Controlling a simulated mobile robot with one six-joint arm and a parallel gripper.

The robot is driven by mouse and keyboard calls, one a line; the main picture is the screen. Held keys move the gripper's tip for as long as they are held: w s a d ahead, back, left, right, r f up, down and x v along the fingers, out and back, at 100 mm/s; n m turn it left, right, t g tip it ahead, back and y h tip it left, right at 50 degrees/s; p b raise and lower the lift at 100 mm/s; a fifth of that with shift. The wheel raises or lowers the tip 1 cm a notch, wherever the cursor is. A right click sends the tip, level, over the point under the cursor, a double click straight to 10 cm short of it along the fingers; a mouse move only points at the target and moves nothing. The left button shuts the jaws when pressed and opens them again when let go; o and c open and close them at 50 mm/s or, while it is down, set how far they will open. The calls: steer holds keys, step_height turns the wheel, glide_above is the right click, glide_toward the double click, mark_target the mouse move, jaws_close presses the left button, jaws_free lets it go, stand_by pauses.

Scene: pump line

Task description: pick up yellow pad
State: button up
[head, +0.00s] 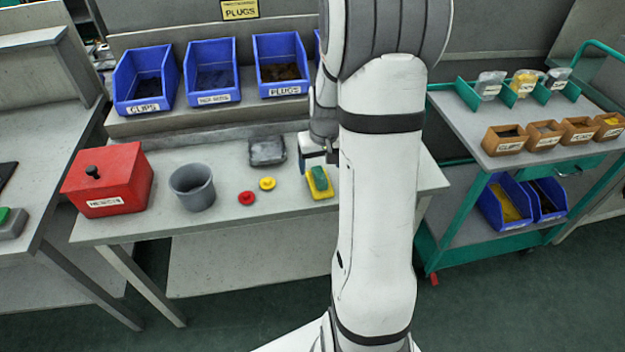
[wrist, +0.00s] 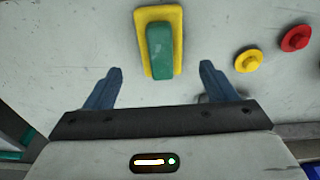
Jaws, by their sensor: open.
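A yellow pad (head: 320,187) with a green block (head: 318,175) on top lies on the grey table, just left of my arm in the head view. In the wrist view the yellow pad (wrist: 143,17) is at the top middle, with the green block (wrist: 160,50) covering most of its face. My gripper (wrist: 160,75) is open and empty in the wrist view. Its two blue fingers are spread wide, on either side of and short of the pad. In the head view my arm hides much of the gripper.
A yellow knob (head: 267,184) and a red knob (head: 246,198) lie left of the pad. A grey cup (head: 192,188), a red box (head: 107,180) and a dark tray (head: 267,151) also stand on the table. Blue bins (head: 212,75) line the shelf behind.

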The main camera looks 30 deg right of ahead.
mark_target(319, 174)
steer(key=f, duration=0.6)
steer(key=shift+w+a, duration=0.1)
steer(key=shift+w, duration=0.3)
steer(key=shift+r, duration=0.1)
steer(key=shift+c, duration=0.2)
steer(key=c, duration=1)
step_height(319, 174, up, 10)
steer(key=shift+c, duration=0.2)
